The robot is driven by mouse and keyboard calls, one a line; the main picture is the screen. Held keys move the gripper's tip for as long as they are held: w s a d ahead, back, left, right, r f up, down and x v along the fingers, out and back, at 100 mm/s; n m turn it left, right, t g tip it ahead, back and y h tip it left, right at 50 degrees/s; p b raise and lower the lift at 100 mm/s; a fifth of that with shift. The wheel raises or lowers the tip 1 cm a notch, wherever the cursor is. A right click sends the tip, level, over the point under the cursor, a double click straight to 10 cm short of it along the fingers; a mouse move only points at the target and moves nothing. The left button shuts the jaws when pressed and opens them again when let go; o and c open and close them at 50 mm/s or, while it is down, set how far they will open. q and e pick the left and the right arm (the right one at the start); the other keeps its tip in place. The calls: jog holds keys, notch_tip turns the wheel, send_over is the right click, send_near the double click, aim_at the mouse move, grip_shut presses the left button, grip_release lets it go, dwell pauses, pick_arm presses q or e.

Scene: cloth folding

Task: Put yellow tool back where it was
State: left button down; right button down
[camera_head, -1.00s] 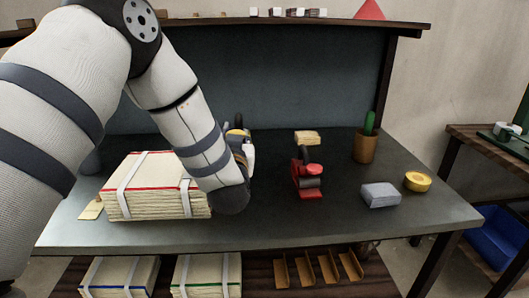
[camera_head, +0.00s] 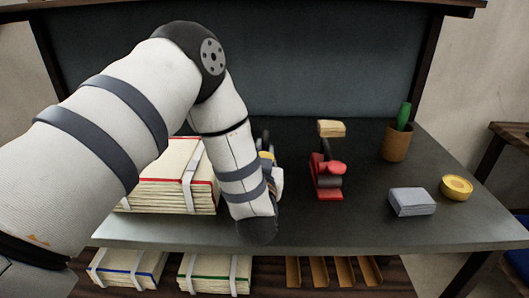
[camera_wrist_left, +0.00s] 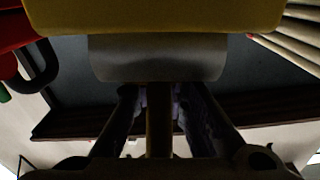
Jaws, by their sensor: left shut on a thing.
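My left gripper (camera_head: 270,168) is over the back middle of the bench, largely hidden behind my own wrist and forearm in the head view. A bit of the yellow tool (camera_head: 266,155) shows beside it. In the left wrist view, the yellow tool (camera_wrist_left: 150,16) fills the top, with a grey rounded part below its yellow edge. A narrow yellow stem runs down between the two dark fingers of my gripper (camera_wrist_left: 158,112), which is shut on it. I cannot tell whether the tool touches the bench. My right gripper is in neither view.
A red-edged paper stack (camera_head: 165,195) stands left of my gripper on the bench (camera_head: 330,225). A red tool (camera_head: 327,175) stands to its right. Further right are a grey block (camera_head: 411,201), a yellow roll (camera_head: 457,187) and a brown pot (camera_head: 396,143). The front middle is clear.

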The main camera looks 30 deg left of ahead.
pick_arm(q)
jog(key=shift+f, duration=0.25)
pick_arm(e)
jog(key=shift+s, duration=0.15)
pick_arm(q)
jog(key=shift+s+f, duration=0.15)
jog(key=c, duration=1.2)
grip_release()
jog(key=shift+f, duration=0.25)
jog(key=shift+c, duration=0.2)
jog(key=shift+f, duration=0.1)
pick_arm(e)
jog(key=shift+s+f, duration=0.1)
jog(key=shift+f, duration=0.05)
pick_arm(q)
jog(key=shift+s+d+r, duration=0.1)
jog(key=shift+d+r, duration=0.05)
jog(key=shift+r, duration=0.45)
jog(key=v, duration=0.7)
jog(key=p+v, duration=0.1)
jog(key=v, duration=0.3)
jog(key=shift+s+d+r, duration=0.1)
jog(key=shift+s+r, duration=0.2)
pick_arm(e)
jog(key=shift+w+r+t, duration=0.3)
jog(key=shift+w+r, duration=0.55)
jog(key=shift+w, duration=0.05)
